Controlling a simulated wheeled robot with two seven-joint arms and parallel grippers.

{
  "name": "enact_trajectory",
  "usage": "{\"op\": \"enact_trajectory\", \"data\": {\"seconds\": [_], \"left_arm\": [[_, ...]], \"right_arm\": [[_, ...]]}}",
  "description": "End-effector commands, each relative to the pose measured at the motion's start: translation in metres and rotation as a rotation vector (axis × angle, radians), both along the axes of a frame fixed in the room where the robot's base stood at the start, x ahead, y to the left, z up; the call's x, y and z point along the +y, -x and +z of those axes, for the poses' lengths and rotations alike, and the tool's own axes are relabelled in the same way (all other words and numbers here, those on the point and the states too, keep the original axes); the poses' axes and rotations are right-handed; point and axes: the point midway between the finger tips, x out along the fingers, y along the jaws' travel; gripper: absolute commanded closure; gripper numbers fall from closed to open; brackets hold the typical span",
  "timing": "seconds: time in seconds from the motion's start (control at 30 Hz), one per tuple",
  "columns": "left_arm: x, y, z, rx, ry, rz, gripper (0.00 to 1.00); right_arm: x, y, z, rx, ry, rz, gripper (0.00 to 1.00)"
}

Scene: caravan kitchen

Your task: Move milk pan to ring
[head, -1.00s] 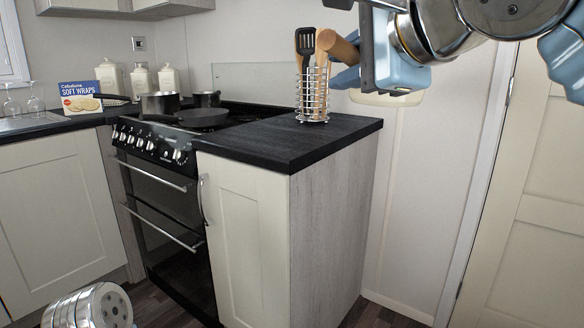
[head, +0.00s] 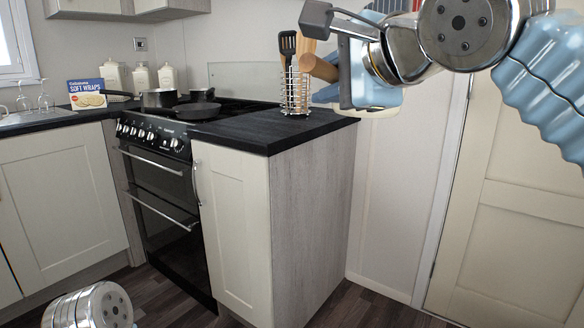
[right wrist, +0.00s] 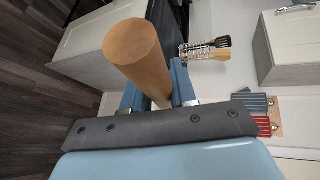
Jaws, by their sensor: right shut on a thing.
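Two dark saucepans stand at the back of the hob: a larger one (head: 160,99) with a long handle to the left, and a smaller one (head: 203,94) behind. A dark frying pan (head: 197,111) lies in front of them. I cannot tell for sure which is the milk pan. The hob rings are hidden by the pans. My right gripper (right wrist: 156,92) is shut on a round wooden bar (right wrist: 140,52), which also shows in the head view (head: 320,68). It is up at the right, well away from the pans. My left gripper is out of view.
A wire utensil holder (head: 295,92) stands on the dark worktop (head: 270,130) right of the hob, close to the wooden bar in the picture. A cream door (head: 510,200) is at the right.

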Motion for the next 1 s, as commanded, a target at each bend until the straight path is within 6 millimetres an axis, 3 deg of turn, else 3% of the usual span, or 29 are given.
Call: {"op": "enact_trajectory", "data": {"seconds": [0.27,0.47,0.6,0.77,1.0], "left_arm": [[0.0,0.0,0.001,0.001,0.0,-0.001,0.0],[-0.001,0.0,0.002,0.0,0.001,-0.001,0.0],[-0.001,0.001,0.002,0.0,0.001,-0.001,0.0],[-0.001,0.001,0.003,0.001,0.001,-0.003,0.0],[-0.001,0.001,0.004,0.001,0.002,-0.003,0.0]], "right_arm": [[0.026,-0.039,-0.043,0.003,0.003,0.052,1.0],[0.044,-0.082,-0.102,0.008,0.004,0.091,1.0],[0.046,-0.121,-0.17,0.011,0.004,0.097,1.0],[0.028,-0.156,-0.253,0.01,0.004,0.046,1.0],[-0.04,-0.179,-0.369,0.012,0.004,-0.14,1.0]]}}
